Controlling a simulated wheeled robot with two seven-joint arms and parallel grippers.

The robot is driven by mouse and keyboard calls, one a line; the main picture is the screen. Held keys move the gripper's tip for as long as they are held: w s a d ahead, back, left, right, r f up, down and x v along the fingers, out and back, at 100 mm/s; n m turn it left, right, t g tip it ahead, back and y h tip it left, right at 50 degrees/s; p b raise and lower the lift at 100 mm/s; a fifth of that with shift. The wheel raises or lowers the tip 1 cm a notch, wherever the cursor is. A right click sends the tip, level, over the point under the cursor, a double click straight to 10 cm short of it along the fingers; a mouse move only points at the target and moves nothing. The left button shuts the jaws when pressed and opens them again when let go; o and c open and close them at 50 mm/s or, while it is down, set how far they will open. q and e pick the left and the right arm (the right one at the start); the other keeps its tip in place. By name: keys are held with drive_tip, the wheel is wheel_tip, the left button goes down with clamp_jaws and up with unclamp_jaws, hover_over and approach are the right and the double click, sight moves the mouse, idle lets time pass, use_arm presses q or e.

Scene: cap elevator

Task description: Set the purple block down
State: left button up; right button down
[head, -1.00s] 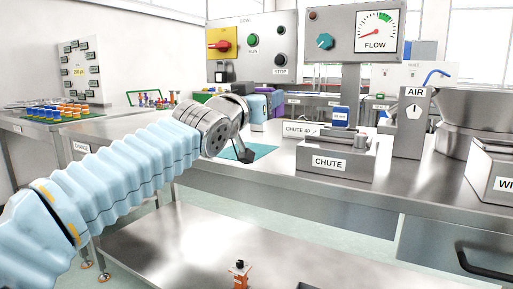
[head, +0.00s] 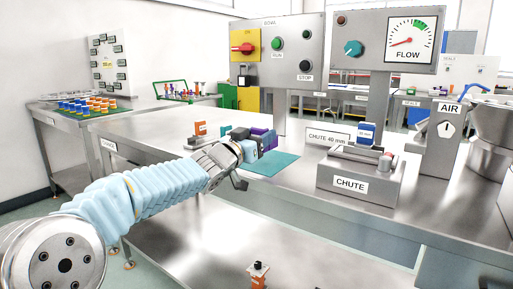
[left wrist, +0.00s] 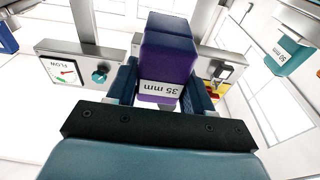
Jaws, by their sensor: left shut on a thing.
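My left gripper (head: 255,142) is shut on the purple block (head: 270,139). It is over the back left of the teal mat (head: 277,166) on the steel bench. In the left wrist view the purple block (left wrist: 168,60) sits between the two blue fingers (left wrist: 165,88), with a "35 mm" label on its near face. In the head view the gripper hides much of the block, and I cannot tell whether its underside touches anything. My right gripper is not in view.
The chute fixture (head: 357,180), with a blue block (head: 366,134) on it, stands right of the mat. An orange item (head: 200,129) stands behind my left arm. A control panel (head: 278,52) rises behind.

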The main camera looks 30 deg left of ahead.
use_arm(q)
drive_tip(key=shift+w+a+f, duration=0.15)
drive_tip(key=shift+a+f, duration=0.25)
drive_tip(key=shift+f, duration=0.05)
drive_tip(key=shift+w+a+f+b, duration=0.1)
drive_tip(key=shift+a+f+b, duration=0.1)
drive_tip(key=shift+f, duration=0.7)
drive_tip(key=shift+a+f+b, duration=0.1)
drive_tip(key=shift+f+b, duration=0.05)
drive_tip(key=shift+f, duration=0.75)
drive_tip(key=shift+f, duration=0.2)
drive_tip(key=o, duration=1.1)
drive_tip(key=shift+r, duration=0.35)
drive_tip(key=s, duration=0.4)
drive_tip(key=s+f, duration=0.1)
drive_tip(key=s, duration=0.3)
drive_tip(key=s+f+b, duration=0.1)
drive_tip(key=s, duration=0.3)
drive_tip(key=shift+a+f, duration=0.1)
drive_tip(key=shift+a, duration=0.3)
